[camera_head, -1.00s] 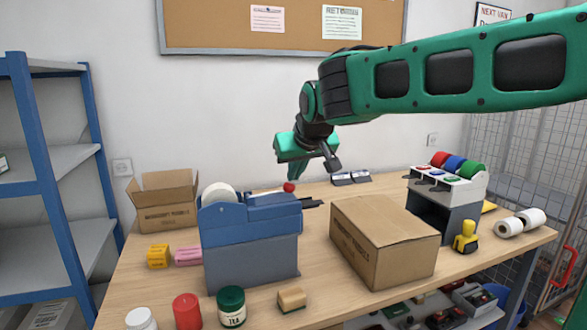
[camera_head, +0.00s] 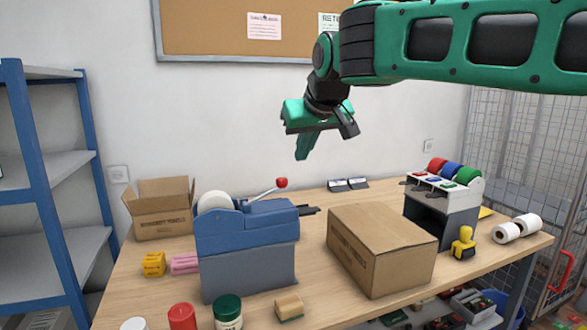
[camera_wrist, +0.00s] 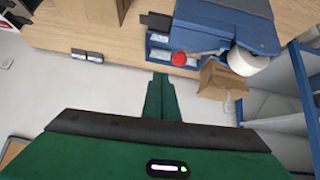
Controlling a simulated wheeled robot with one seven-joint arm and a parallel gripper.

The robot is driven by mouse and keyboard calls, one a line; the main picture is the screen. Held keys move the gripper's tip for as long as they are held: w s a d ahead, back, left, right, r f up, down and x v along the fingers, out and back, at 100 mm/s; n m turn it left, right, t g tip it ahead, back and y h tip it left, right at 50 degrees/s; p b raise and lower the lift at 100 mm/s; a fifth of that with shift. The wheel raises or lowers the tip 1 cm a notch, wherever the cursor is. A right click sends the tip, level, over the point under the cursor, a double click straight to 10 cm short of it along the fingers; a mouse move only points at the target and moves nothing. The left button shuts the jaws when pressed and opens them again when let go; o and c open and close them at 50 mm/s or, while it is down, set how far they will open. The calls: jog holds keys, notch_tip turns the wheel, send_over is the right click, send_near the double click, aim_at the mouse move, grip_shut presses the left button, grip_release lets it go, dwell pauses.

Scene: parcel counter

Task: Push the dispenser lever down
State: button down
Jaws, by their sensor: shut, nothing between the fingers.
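The blue dispenser (camera_head: 247,235) stands on the bench with a white roll (camera_head: 215,201) at its left end. Its thin pale lever (camera_head: 264,192) slants up to the right and ends in a red knob (camera_head: 281,183). In the wrist view the knob (camera_wrist: 179,58) shows just beyond and right of my fingertips. My gripper (camera_head: 302,157) is shut and empty, fingers pointing down, above and slightly right of the knob in the head view. A gap shows between fingers and knob. The fingers also show in the wrist view (camera_wrist: 160,82).
A closed carton (camera_head: 382,252) lies right of the dispenser, an open box (camera_head: 162,215) to its left. A second unit with coloured rolls (camera_head: 447,192) stands farther right. Jars, including a green-lidded one (camera_head: 228,311), line the front. Air around my gripper is clear.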

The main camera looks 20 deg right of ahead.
jog(key=shift+d+v, duration=0.15)
jog(key=shift+v, duration=0.85)
jog(key=shift+d+v, duration=0.1)
jog(key=shift+v, duration=0.9)
jog(key=s+d+f+m+g+h, duration=0.1)
jog(key=s+d+f+m+g, duration=0.1)
jog(key=s+d+f, duration=0.45)
jog(key=s+d+f+m+g+h, duration=0.15)
jog(key=s+d+f, duration=0.25)
jog(key=d+f, duration=0.5)
jog(key=s+d+f+m+g+y, duration=0.1)
jog(key=s+d+f+m+g, duration=0.1)
jog(key=s+f, duration=0.6)
jog(key=s+d+f+m+g+y, duration=0.1)
jog(key=s+d+f+m+g, duration=0.1)
jog(key=s+f, duration=0.6)
jog(key=s+g, duration=0.1)
jog(key=s, duration=0.4)
jog(key=shift+s+y, duration=0.15)
jog(key=shift+y, duration=0.1)
